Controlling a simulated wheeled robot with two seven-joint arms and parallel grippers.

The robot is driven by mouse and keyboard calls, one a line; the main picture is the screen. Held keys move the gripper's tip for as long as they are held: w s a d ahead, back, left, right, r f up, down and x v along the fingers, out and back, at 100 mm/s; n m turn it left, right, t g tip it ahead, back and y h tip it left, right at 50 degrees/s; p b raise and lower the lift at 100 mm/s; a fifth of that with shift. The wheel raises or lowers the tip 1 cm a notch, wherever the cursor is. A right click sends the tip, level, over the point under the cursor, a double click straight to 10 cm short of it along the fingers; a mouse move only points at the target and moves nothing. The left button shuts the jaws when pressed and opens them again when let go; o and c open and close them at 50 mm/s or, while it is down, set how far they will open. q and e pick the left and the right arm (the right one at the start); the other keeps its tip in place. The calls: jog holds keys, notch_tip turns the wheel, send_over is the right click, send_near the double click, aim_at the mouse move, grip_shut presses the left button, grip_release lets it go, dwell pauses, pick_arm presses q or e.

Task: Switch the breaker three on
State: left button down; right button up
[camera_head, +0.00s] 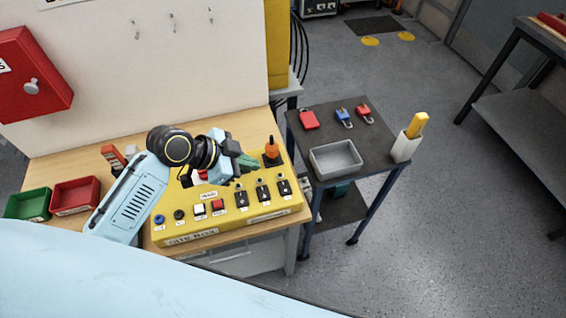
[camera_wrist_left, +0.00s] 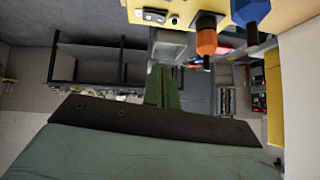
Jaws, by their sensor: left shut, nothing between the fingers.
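A yellow control box (camera_head: 240,222) sits on the wooden bench. Three black breaker switches stand in a row on its right part: the left one (camera_head: 241,199), the middle one (camera_head: 263,192) and the right one (camera_head: 284,187). Their labels and lever positions are too small to read. My left gripper (camera_head: 248,163) is shut and empty, above the back of the box, behind the breakers and left of an orange connector (camera_head: 271,149). In the left wrist view its green fingers (camera_wrist_left: 162,88) are together, with the orange connector (camera_wrist_left: 207,38) beyond them. My right gripper is not in view.
Blue, black, white and red buttons (camera_head: 218,207) line the box's front left. Red (camera_head: 75,196) and green (camera_head: 28,204) bins stand at the bench's left. A dark side table (camera_head: 330,125) right of the bench holds a grey tray (camera_head: 336,160) and padlocks (camera_head: 344,117).

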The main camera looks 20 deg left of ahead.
pick_arm(q)
jog(key=s, duration=0.1)
send_over(287, 182)
jog(key=s+a, duration=0.2)
notch_tip(287, 182, down, 7)
jog(key=shift+d+f+p, duration=0.1)
jog(key=shift+d+p, duration=0.05)
jog(key=shift+p, duration=0.15)
jog(key=shift+a+f, duration=0.2)
jog(key=shift+f, duration=1)
jog(key=shift+w+a+f, duration=0.1)
jog(key=shift+f, duration=0.55)
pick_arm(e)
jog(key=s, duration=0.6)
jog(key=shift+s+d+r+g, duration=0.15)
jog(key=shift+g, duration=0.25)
